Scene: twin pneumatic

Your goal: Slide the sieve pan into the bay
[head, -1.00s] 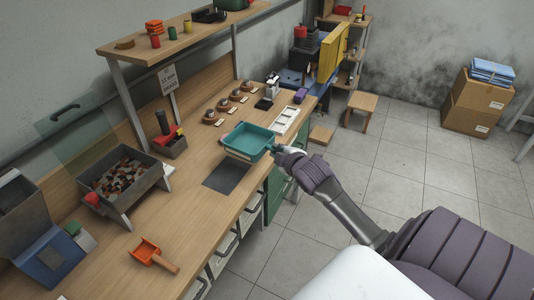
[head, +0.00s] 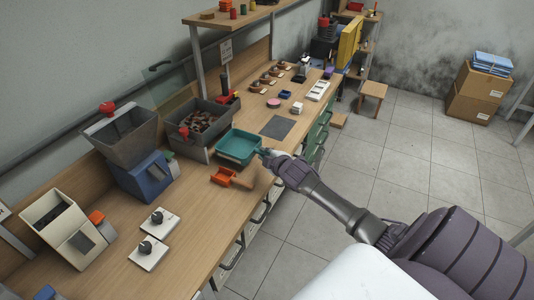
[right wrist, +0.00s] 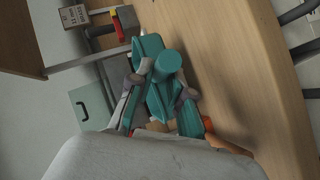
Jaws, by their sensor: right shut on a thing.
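The teal sieve pan (head: 238,147) is a shallow square tray with a handle. My right gripper (head: 267,155) is shut on the pan's handle at its right side. In the right wrist view, the teal handle (right wrist: 167,66) sits between the two fingers of the right gripper (right wrist: 163,90). The pan is close to the right end of a grey bin on legs (head: 187,143), which holds brown and grey lumps. The bay is not clearly visible; the bin hides the space beneath it. I cannot tell whether the pan touches the bench. My left gripper is not in view.
An orange scoop (head: 224,175) with a wooden handle lies just in front of the pan. A grey hopper on a blue base (head: 146,178) stands left of the bin. A dark mat (head: 278,127) lies bare on the bench (head: 200,235) to the right.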

